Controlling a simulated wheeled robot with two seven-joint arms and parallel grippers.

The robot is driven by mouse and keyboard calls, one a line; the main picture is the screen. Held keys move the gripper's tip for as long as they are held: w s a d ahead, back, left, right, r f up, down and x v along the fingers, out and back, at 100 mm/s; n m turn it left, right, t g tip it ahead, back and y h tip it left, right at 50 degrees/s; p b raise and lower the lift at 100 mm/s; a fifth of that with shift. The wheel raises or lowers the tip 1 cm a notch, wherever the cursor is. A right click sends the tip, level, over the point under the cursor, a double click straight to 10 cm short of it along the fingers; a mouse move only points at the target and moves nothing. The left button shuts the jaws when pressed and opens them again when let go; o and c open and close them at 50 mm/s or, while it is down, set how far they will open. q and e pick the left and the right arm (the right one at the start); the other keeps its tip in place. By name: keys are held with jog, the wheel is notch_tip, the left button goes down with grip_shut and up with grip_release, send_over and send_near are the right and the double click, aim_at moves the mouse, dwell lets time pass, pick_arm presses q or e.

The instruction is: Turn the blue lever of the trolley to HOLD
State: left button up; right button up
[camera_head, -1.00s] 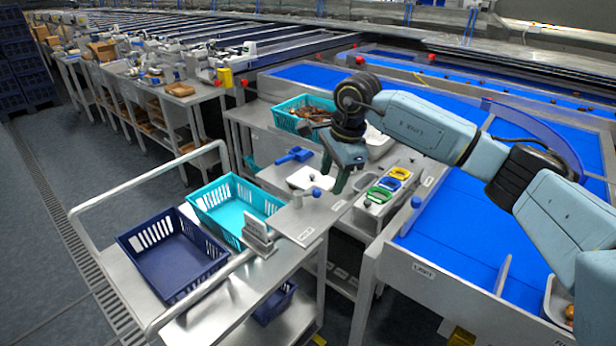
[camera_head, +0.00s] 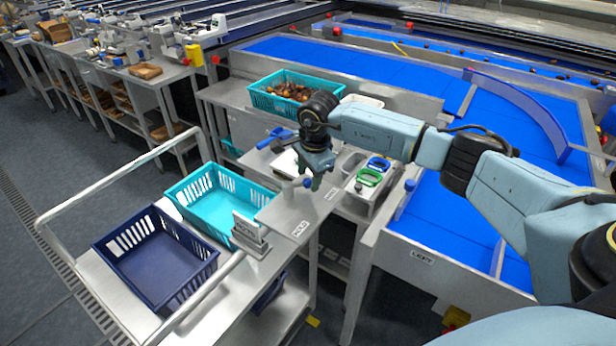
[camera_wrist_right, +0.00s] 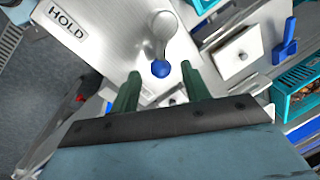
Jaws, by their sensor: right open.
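The trolley (camera_head: 92,270) stands at the lower left, with a metal plate at its right end marked with a HOLD label (camera_head: 300,228). The label also shows at the upper left of the right wrist view (camera_wrist_right: 67,23). The lever has a grey arm (camera_wrist_right: 164,30) and a blue knob (camera_wrist_right: 161,69); the knob also shows in the head view (camera_head: 307,182). In the wrist view, the lever points from its pivot towards my gripper, not towards HOLD. My right gripper (camera_wrist_right: 160,74) is open, its green fingers either side of the knob, not visibly touching it. My left gripper is out of view.
A navy crate (camera_head: 150,285) and a turquoise crate (camera_head: 235,215) sit on the trolley beside a small sign block (camera_head: 248,235). Behind the plate are a bench with a blue-handled tool (camera_head: 275,137) and a turquoise basket of dates (camera_head: 262,101). A blue conveyor (camera_head: 450,215) lies right.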

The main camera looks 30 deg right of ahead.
jog(key=shift+w+f, duration=0.1)
jog(key=shift+f, duration=0.4)
jog(key=shift+w+f, duration=0.1)
jog(key=shift+f, duration=0.25)
jog(key=shift+c, duration=0.3)
jog(key=c, duration=0.9)
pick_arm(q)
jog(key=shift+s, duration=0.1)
